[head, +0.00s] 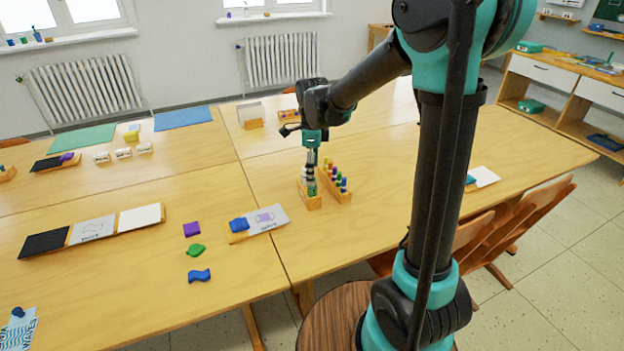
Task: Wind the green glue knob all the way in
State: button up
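My gripper (311,168) points down over the near end of a small wooden rack (313,203) on the table. A small green part (311,189) shows just below the fingertips, at the rack. It may be the green glue knob, but it is too small to be sure. Whether the fingers touch it or are shut on it cannot be told. A white piece shows beside the fingers. A second wooden rack (346,198) close on the right holds a row of small upright sticks with coloured ends (337,180), yellow, red, green and blue among them.
Loose purple (192,230), green (195,250) and blue (199,275) pieces lie farther left. Wooden chairs (505,240) stand at the right table edge. The table right of the racks is mostly clear.

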jog(key=m, duration=0.7)
dwell(0.3)
jog(key=shift+f, duration=1.2)
dwell(0.5)
jog(key=shift+c, duration=0.5)
jog(key=c, duration=1.4)
jog(key=shift+c, duration=0.2)
